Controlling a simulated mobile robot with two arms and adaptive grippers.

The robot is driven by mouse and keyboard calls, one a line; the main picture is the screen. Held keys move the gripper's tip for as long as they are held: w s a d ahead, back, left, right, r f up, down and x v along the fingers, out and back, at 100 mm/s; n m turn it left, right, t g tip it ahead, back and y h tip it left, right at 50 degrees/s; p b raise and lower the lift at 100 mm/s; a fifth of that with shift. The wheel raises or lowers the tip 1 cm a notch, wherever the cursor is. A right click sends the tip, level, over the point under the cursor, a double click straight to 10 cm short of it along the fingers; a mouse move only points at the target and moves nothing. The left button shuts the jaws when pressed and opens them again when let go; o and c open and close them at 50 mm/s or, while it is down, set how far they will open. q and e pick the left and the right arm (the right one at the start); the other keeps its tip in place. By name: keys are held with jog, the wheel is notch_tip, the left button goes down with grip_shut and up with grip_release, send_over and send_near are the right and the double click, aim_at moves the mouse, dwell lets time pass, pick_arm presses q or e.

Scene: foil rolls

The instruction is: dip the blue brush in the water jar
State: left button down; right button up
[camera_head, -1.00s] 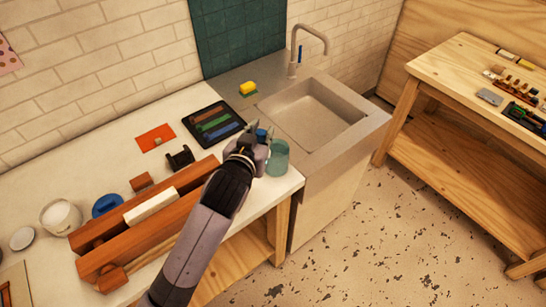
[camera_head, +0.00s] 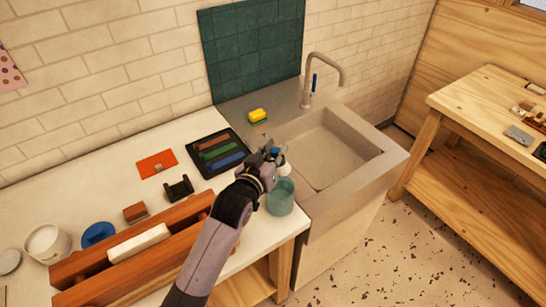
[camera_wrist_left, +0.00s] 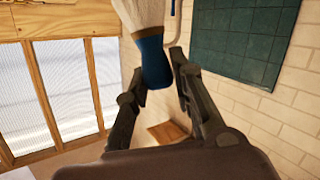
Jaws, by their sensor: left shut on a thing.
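My left gripper (camera_head: 275,156) is shut on the blue brush (camera_wrist_left: 153,62), which shows large in the left wrist view with a blue part and a pale cream end. In the head view, a pale end shows beside the fingers, just above the rim area of the water jar. The water jar (camera_head: 281,198) is a greenish, see-through vessel on the counter's right end, beside the sink. I cannot tell whether the brush touches the jar, and its water level is unclear. My right gripper is not in view.
A sink (camera_head: 322,152) with a tap lies right of the jar. A black tray (camera_head: 219,153) with coloured bars, a small dark holder (camera_head: 179,188), an orange card (camera_head: 157,163) and a wooden rack (camera_head: 92,266) are on the counter. A yellow sponge (camera_head: 257,115) is behind.

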pick_arm(q)
jog(key=shift+w+f, duration=0.2)
jog(key=shift+w, duration=0.05)
jog(key=shift+s+a, duration=0.15)
jog(key=shift+s, duration=0.1)
jog(key=shift+s+a+f+b, duration=0.15)
jog(key=shift+s+b, duration=0.2)
jog(key=shift+b, duration=0.1)
jog(key=shift+s+a+f+b, duration=0.1)
jog(key=shift+s+a+b, duration=0.05)
jog(key=shift+s+b, duration=0.25)
jog(key=shift+w+d+f+b, duration=0.1)
jog(key=shift+w+f+b, duration=0.05)
jog(key=shift+f+b, duration=0.75)
notch_tip(320, 180, down, 3)
jog(key=shift+w+f+b, duration=0.15)
jog(key=shift+b, duration=1.1)
jog(key=shift+f, duration=0.35)
notch_tip(320, 180, down, 2)
jog(key=shift+f+b, duration=0.1)
jog(key=shift+b, duration=0.65)
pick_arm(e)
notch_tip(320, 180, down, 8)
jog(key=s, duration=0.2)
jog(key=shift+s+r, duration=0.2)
